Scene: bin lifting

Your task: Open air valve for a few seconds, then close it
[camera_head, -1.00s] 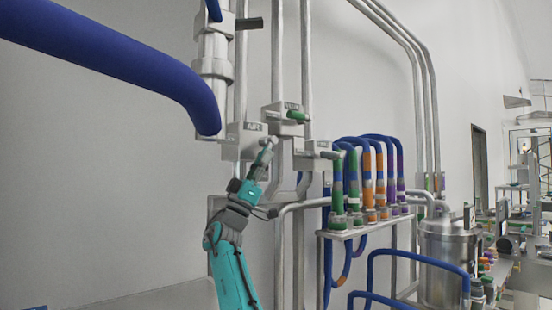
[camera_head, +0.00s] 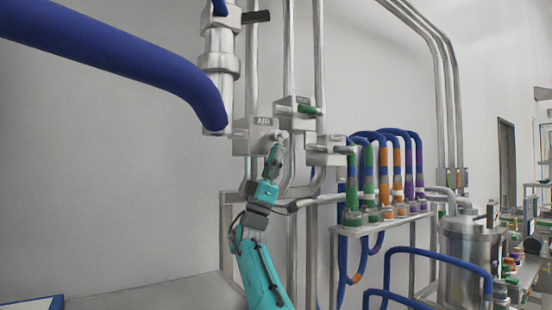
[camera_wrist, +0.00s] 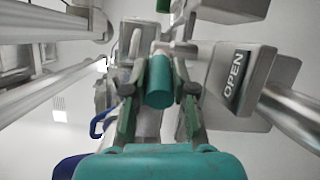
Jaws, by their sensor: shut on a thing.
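The air valve (camera_head: 257,140) is a grey block labelled AIR on the wall pipes in the head view. Its green handle (camera_wrist: 159,82) shows in the wrist view between my two dark green fingers. My gripper (camera_wrist: 158,95) is shut on this handle, which points back toward my wrist. In the head view my gripper (camera_head: 275,158) covers most of the handle, just below and right of the AIR label. The valve's inner state is not visible.
Another valve block with a green handle (camera_head: 308,110) sits just above right. A third block (camera_head: 327,150) is close on the right. A thick blue hose (camera_head: 120,62) hangs at upper left. A rack of coloured hoses (camera_head: 385,215) stands to the right.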

